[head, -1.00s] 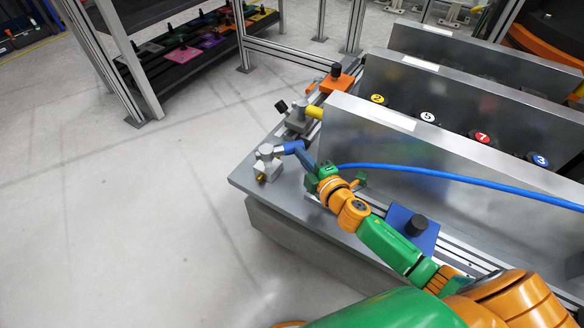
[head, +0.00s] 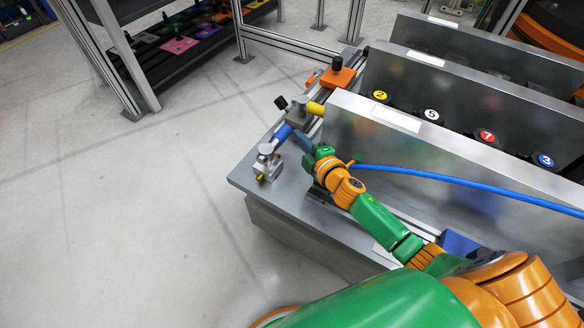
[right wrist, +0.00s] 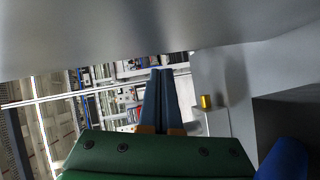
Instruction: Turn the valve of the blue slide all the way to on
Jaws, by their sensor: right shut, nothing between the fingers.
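The valve (head: 267,160) with the blue handle (head: 282,134) stands on the near left corner of the grey bench. The handle points up and to the right, away from the valve body. My right gripper (head: 299,136) is shut and empty, with its fingertips close beside the right side of the handle; I cannot tell whether they touch. In the right wrist view its fingers (right wrist: 157,100) are together, and the handle is not clear there. The blue slide (head: 459,243) is mostly hidden behind my right arm. My left gripper is not in view.
A second valve with a yellow handle (head: 315,108) stands just behind, and an orange slide (head: 337,79) lies beyond it. A tall metal panel (head: 400,150) rises right of my gripper. A blue hose (head: 450,178) crosses in front of the panel. Open floor (head: 130,220) lies left.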

